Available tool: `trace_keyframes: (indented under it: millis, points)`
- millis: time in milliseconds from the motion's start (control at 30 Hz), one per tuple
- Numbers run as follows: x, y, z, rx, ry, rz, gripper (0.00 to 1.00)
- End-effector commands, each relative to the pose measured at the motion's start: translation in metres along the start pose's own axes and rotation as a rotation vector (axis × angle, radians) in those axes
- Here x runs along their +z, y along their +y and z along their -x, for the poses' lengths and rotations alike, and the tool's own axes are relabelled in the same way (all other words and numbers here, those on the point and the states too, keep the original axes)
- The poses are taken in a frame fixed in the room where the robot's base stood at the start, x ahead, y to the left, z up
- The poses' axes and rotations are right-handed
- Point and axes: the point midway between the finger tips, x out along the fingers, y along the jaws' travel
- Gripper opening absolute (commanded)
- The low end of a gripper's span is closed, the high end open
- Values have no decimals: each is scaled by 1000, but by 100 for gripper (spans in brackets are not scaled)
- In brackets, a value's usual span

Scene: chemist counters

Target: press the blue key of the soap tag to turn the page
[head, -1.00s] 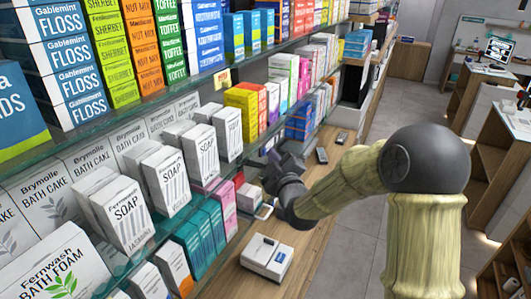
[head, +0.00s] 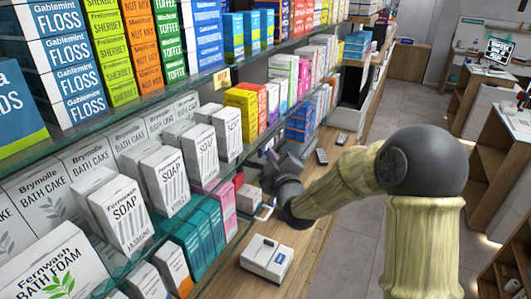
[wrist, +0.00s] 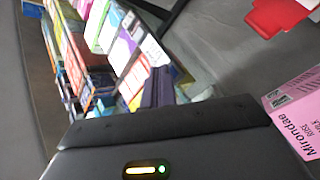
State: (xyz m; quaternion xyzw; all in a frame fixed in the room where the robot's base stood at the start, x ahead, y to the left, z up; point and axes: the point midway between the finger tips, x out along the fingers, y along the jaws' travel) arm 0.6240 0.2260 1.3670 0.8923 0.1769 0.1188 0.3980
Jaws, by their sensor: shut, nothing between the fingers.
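Soap boxes (head: 165,180), white with barcode stripes, stand on the glass shelf in the head view. I cannot make out a soap tag or its blue key in either view. My gripper (head: 272,164) is at the shelf front, beyond the soap boxes and low beside the shelving, partly hidden by my own wrist. In the wrist view my gripper (wrist: 158,86) shows as a dark shape, shut and empty, with blurred coloured boxes behind it. Whether it touches anything cannot be told.
A white device (head: 267,257) with a dark display lies on the wooden counter. In the wrist view a pink Mirondae box (wrist: 297,115) is close at the right. Open floor (head: 345,230) lies right of the counter.

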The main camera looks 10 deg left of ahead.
Motion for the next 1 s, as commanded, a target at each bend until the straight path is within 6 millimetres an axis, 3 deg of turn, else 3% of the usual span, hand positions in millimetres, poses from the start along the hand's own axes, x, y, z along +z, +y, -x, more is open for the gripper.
trace_keyframes:
  millis: [1000]
  points:
    - [17,16,23,1,0,2,0]
